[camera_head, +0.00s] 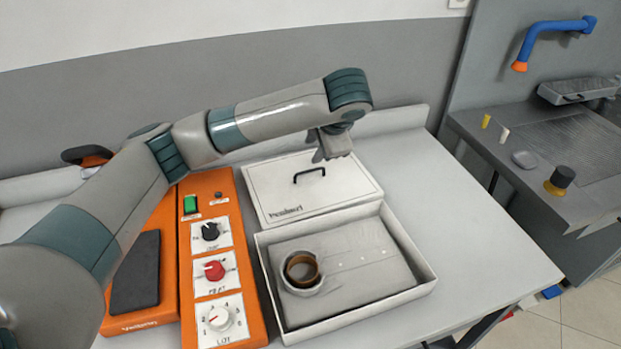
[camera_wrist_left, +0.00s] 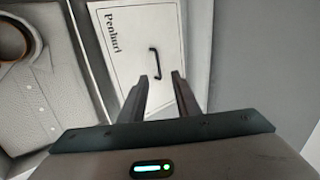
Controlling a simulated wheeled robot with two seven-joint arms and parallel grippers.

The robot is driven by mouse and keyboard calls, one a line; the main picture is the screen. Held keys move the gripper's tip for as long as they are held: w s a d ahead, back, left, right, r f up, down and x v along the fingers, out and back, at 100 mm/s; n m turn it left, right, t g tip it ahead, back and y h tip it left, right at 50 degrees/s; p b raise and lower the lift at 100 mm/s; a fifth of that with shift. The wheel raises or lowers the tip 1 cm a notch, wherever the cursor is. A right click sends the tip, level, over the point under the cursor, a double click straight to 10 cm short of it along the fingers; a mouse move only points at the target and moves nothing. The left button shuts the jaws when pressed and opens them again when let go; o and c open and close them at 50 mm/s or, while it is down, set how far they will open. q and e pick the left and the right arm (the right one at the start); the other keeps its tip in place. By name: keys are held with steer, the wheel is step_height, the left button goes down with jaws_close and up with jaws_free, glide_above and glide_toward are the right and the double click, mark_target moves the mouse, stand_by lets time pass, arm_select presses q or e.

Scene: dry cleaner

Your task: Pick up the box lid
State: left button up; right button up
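The white box lid (camera_head: 345,192) lies flat on the table behind the open box and has a black handle (camera_head: 309,173) on top. In the left wrist view the lid (camera_wrist_left: 122,52) and its handle (camera_wrist_left: 155,62) show just beyond the fingertips. My left gripper (camera_head: 331,150) is above the lid's back part, to the right of the handle. Its fingers (camera_wrist_left: 160,76) are apart with nothing between them, and the handle is close to the left finger's tip. My right gripper is not in view.
The open white box (camera_head: 355,314) holds a folded grey shirt (camera_head: 365,268) with a rolled collar. An orange control panel (camera_head: 188,268) with knobs stands at the left. The table is clear right of the box. A grey sink station (camera_head: 560,145) stands further right.

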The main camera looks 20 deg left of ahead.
arm_select(q)
steer(key=shift+f, duration=0.7)
steer(key=p, duration=0.2)
glide_toward(303, 173)
steer(key=shift+w+a+f, duration=0.9)
steer(key=shift+w+f, duration=0.05)
steer(key=shift+f, duration=0.2)
steer(key=shift+w+a+f+p, duration=0.15)
steer(key=shift+f+p, duration=0.15)
steer(key=shift+f, duration=0.2)
steer(key=p+x, duration=0.1)
steer(key=x, duration=0.2)
steer(key=shift+f, duration=0.15)
steer(key=shift+w+f, duration=0.15)
steer(key=shift+f, duration=0.3)
